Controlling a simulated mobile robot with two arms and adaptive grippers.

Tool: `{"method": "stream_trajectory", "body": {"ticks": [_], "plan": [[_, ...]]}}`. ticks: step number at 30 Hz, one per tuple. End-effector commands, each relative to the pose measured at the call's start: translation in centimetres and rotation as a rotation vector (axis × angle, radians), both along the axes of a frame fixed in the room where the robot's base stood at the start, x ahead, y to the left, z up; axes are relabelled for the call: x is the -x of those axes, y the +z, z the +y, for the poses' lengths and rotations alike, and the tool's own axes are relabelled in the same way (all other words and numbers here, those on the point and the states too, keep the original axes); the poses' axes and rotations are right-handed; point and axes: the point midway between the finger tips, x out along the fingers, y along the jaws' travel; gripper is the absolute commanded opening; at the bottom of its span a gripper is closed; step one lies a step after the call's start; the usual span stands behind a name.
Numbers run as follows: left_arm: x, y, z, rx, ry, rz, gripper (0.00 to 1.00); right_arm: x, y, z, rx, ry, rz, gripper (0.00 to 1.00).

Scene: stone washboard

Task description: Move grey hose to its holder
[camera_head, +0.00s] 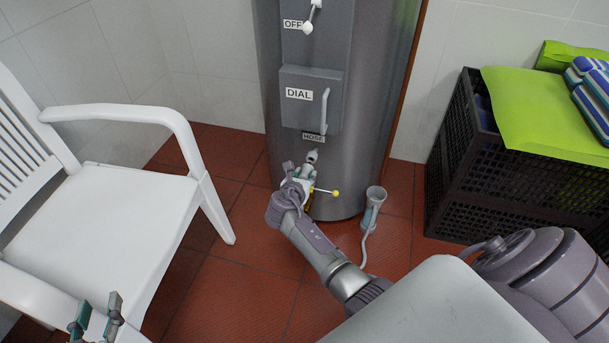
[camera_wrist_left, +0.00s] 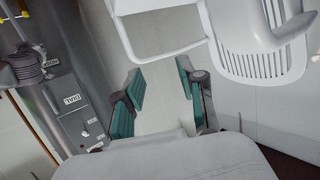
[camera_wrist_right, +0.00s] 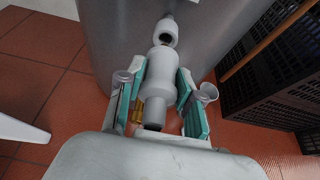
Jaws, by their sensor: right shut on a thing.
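My right gripper (camera_head: 303,182) is at the lower front of the grey tank, below the "HOSE" label. In the right wrist view its teal pads (camera_wrist_right: 165,95) are on either side of a light grey cylindrical hose end (camera_wrist_right: 157,90), which they grip. The hose end's top is close under a grey outlet (camera_wrist_right: 165,32) on the tank; I cannot tell whether they touch. A grey cup-shaped holder (camera_head: 376,195) stands right of the gripper, with a pale tube running down from it. My left gripper (camera_head: 97,318) is open and empty near the white chair.
The tank (camera_head: 385,100) has a dial box (camera_head: 310,97) with a white handle. A yellow-tipped lever (camera_head: 335,193) projects beside the right gripper. A white chair (camera_head: 110,215) stands left. Black crates (camera_head: 500,185) with green cloth stand right.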

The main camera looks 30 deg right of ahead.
Motion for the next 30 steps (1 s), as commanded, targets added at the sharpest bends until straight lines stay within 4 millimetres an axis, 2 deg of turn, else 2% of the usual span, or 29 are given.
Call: {"method": "stream_trajectory", "body": {"ticks": [20,30], "plan": [[1.2,-2.0,0.5,-0.024,0.008,0.113,0.4,0.0,0.1,0.0,0.001,0.0,0.0,0.0],[1.2,-2.0,0.6,-0.025,0.008,0.112,0.4,0.0,0.1,0.0,0.001,0.0,-0.001,0.0]]}}
